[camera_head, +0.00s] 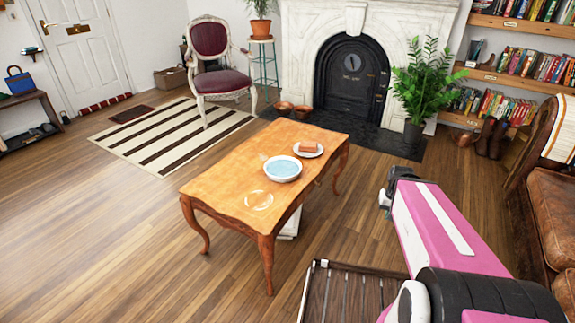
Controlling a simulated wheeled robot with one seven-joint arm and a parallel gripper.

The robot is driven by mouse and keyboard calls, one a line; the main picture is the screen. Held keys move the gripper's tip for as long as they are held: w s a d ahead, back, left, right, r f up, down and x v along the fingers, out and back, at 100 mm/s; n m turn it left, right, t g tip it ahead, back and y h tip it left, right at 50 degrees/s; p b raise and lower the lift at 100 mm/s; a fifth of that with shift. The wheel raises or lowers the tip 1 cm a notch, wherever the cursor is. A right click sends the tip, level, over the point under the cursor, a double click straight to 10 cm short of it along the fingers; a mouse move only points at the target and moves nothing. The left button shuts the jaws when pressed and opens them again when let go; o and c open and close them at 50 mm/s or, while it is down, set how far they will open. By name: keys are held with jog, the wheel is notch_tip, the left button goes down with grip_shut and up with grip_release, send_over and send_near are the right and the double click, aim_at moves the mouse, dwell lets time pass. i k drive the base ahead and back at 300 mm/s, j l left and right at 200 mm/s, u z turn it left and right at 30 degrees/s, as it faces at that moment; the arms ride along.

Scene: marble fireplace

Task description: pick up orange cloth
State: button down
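No orange cloth can be made out for certain. A small orange-brown folded or block-like item (309,147) lies on a white plate (316,155) near the far right corner of the wooden table (222,185). It is too small to tell whether it is cloth. My gripper (385,200) is at the far end of my pink arm, to the right of the table and apart from it. Its fingers are small and partly hidden by the arm, so their opening does not show.
A white bowl with a pale blue inside (283,169) and a pale ring (259,201) are on the table. A potted fern (416,88) stands beyond my arm, and a brown leather sofa (552,205) stands to the right. Floor left of the table is clear.

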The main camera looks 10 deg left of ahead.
aim_at(307, 146)
jog(key=i+l+u, duration=0.2)
jog(key=i, duration=0.25)
jog(key=i+l+u, duration=0.1)
jog(key=i+u, duration=0.15)
jog(key=i, duration=0.2)
jog(key=i+l+u, duration=0.2)
jog(key=i, duration=0.2)
